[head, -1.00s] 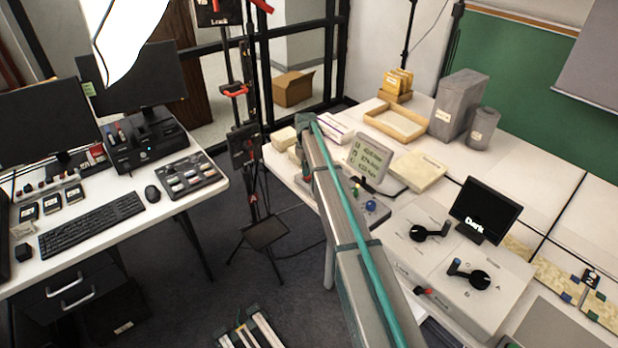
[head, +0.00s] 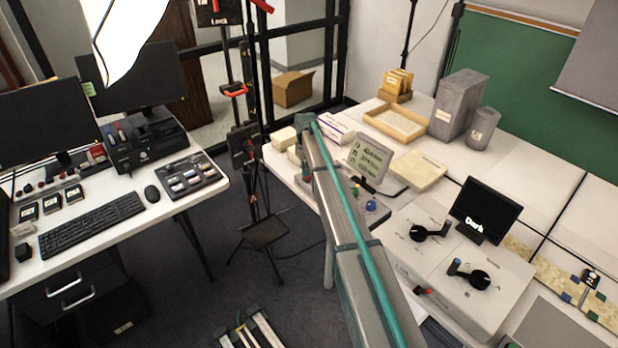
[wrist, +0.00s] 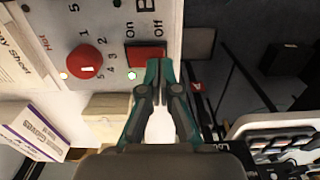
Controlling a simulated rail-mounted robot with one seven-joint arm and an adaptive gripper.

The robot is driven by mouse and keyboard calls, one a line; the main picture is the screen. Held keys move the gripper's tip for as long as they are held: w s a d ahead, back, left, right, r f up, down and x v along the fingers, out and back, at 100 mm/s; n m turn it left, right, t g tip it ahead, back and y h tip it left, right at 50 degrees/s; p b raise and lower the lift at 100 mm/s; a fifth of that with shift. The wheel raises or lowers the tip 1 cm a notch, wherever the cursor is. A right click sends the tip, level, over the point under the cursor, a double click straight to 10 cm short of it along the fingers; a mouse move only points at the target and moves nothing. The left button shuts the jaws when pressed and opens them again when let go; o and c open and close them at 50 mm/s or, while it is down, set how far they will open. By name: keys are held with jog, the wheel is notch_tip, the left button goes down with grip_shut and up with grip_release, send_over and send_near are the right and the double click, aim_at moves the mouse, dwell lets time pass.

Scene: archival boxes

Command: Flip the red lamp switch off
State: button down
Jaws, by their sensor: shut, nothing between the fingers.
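In the wrist view, a red rocker switch (wrist: 144,54) sits on a light panel (wrist: 105,28) marked "On" and "Off". The "Off" mark is at its right end.
A red knob (wrist: 84,61) with numbers sits left of the switch. A white box (wrist: 32,132) and a cream block (wrist: 106,117) are near the panel. In the head view, a small screen (head: 486,210) reads "Dark", beside a grey box with dark levers (head: 470,283).

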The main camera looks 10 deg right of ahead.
jog(key=shift+f+b, duration=0.4)
jog(key=shift+f, duration=0.6)
dwell(0.4)
jog(key=shift+r, duration=0.1)
jog(key=shift+r+p, duration=1.1)
jog(key=shift+r, duration=1.85)
